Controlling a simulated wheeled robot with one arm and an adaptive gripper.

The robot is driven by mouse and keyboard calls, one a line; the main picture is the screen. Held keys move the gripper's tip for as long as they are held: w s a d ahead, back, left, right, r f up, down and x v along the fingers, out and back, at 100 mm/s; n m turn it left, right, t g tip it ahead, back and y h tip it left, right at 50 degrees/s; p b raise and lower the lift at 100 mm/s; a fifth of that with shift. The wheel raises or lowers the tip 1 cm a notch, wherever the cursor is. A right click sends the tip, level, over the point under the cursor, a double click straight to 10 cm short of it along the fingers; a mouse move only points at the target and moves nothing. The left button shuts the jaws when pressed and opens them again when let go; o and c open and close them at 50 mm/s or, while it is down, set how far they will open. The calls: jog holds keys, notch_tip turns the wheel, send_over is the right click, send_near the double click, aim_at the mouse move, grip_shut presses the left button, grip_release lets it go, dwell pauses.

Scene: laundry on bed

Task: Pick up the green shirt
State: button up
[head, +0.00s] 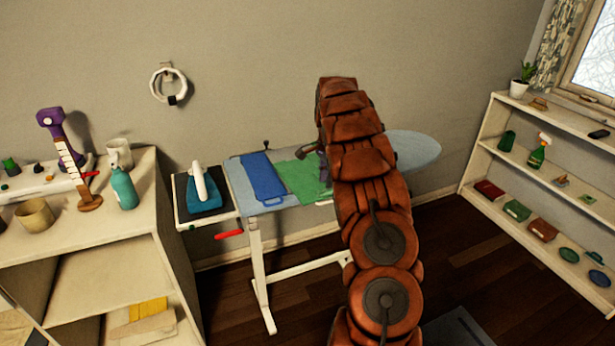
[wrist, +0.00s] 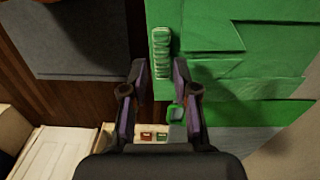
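The green shirt (head: 298,178) lies folded on the ironing board, to the right of a blue folded cloth (head: 263,177). My arm hides part of its right side in the head view. My gripper (head: 322,160) is at the right part of the shirt, mostly hidden by the arm. In the wrist view the shirt (wrist: 235,65) fills the upper right, with a pale green ribbed strip near its left edge. The fingers of my gripper (wrist: 158,75) are apart, close to that edge. I cannot tell whether they touch the cloth.
The light blue ironing board (head: 415,148) stands against the wall. An iron (head: 202,187) rests on its left end. A shelf (head: 470,175) with small items stands at the right, a cabinet (head: 145,180) at the left. Dark wooden floor lies between.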

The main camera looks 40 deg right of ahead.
aim_at(326, 190)
jog(key=shift+f+p, duration=0.7)
jog(key=shift+f, duration=1.3)
grip_shut()
